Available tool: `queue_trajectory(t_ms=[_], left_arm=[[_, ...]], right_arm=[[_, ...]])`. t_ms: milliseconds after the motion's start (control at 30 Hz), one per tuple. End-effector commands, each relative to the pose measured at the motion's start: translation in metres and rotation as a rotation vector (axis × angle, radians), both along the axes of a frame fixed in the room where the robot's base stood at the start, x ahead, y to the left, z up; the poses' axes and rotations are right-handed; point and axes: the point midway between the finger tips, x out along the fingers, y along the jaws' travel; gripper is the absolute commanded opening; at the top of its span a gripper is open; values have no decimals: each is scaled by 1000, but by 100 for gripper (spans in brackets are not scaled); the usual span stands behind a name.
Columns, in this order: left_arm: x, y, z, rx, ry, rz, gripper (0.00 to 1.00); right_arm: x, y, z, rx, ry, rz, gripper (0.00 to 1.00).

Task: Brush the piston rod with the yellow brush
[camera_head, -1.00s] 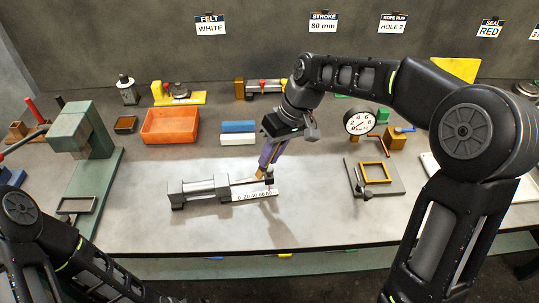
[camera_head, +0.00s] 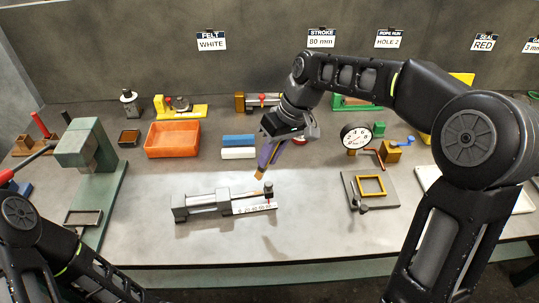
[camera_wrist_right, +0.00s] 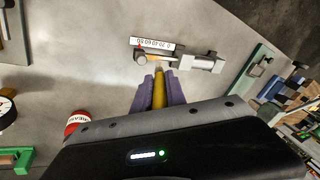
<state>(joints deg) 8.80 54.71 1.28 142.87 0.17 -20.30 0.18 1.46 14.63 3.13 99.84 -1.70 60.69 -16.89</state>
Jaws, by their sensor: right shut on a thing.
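The grey piston assembly (camera_head: 205,203) lies on the light mat. Its rod runs toward the right end block (camera_head: 270,190), behind a white numbered scale (camera_head: 255,206). In the right wrist view the rod (camera_wrist_right: 160,60) shows between the end piece and the cylinder (camera_wrist_right: 203,62). My right gripper (camera_head: 268,158) has purple fingers and is shut on the yellow brush (camera_wrist_right: 158,90). The brush's brown tip (camera_head: 259,175) points down just behind the rod in the head view and appears apart from it. My left arm shows at lower left; its gripper is out of frame.
A dial gauge (camera_head: 356,138) and a plate with a yellow frame (camera_head: 370,186) are at right. A green press (camera_head: 85,150) stands at left. The mat's front is clear.

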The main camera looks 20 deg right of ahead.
Motion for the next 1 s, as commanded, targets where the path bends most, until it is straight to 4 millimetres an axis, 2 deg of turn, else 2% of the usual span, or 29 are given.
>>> queue_trajectory(t_ms=[100, 300, 1000], left_arm=[[0, 0, 11, 0, 0, 0, 67], [0, 0, 21, 0, 0, 0, 67], [0, 0, 19, 0, 0, 0, 67]], right_arm=[[0, 0, 15, 1, -2, 0, 0], [0, 0, 28, 0, 0, 0, 0], [0, 0, 27, 0, 0, 0, 0]])
